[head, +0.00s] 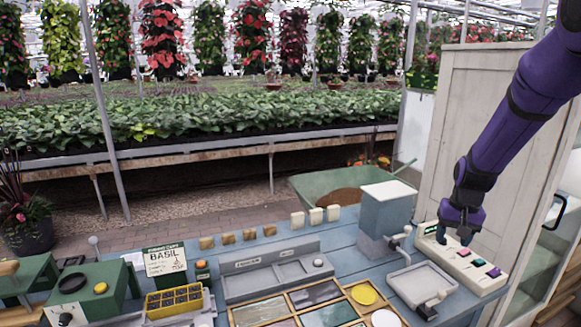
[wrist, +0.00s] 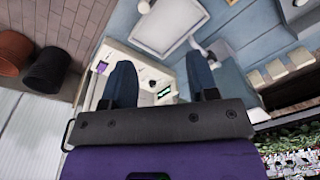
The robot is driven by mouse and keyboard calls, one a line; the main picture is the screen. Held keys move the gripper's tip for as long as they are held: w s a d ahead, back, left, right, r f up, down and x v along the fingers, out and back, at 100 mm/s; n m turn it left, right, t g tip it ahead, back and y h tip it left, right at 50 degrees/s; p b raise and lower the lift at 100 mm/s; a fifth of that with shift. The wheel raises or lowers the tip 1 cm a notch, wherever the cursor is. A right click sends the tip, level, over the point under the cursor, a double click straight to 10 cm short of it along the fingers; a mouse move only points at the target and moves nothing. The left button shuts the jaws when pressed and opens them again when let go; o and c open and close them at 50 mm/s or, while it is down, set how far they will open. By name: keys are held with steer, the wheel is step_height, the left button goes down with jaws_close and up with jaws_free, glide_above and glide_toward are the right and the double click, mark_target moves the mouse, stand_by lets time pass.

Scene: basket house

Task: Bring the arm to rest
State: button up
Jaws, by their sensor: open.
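My gripper (head: 454,234) hangs at the end of my purple arm at the right of the head view. It points down over the left end of a cream panel box (head: 478,285) with several coloured keys. In the wrist view my gripper (wrist: 162,80) shows two dark blue fingers spread apart with nothing held between them. The cream panel (wrist: 123,62) lies beyond and between the fingers. I cannot tell whether the fingertips touch the panel.
The panel stands on a blue bench (head: 345,240). Beside it are a grey-blue box with a tap (head: 381,218) and a grey tray (head: 423,284). A tall cream cabinet (head: 480,120) stands close behind my arm. A green wheelbarrow (head: 322,187) is behind the bench.

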steer(key=s+a+r+n+t, duration=0.1)
steer(key=s+a+r, duration=0.3)
steer(key=s+r, duration=0.3)
steer(key=s+a+r+n+t, duration=0.1)
steer(key=s+a+r, duration=0.3)
steer(key=r, duration=0.5)
steer(key=s+a+r+n+t, duration=0.1)
steer(key=s+a+r, duration=0.1)
steer(key=s, duration=0.7)
steer(key=s+a+r+n+t, duration=0.1)
steer(key=s+r, duration=0.3)
steer(key=s, duration=0.6)
steer(key=shift+a, duration=0.5)
steer(key=shift+r, duration=0.1)
